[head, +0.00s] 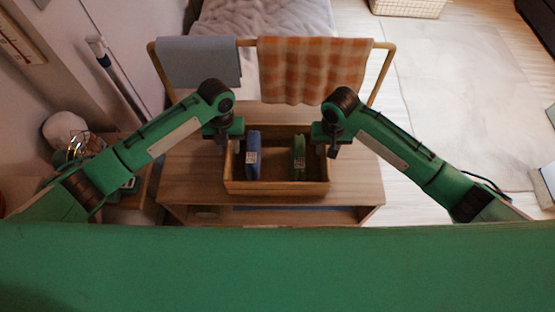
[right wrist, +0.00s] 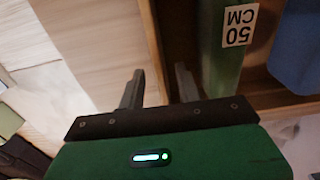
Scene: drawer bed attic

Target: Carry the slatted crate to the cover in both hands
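The wooden crate (head: 277,188) sits on a wooden bench. A blue item (head: 253,156) and a green item (head: 298,157) stand upright inside it. My left gripper (head: 224,146) is at the crate's left wall; its fingers are too small and dark to read. My right gripper (head: 328,148) is at the right wall. In the right wrist view its fingers (right wrist: 160,86) straddle the crate's wall (right wrist: 153,45), one outside and one inside, with what looks like a gap around the wall. A grey quilted cover (head: 262,17) lies on the bed at the top.
A wooden rail (head: 247,43) with a blue-grey cloth (head: 198,63) and an orange checked cloth (head: 312,68) stands between bench (head: 187,180) and bed. A pale rug (head: 455,90) lies on the floor at right. A cluttered small stand (head: 132,197) is at left.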

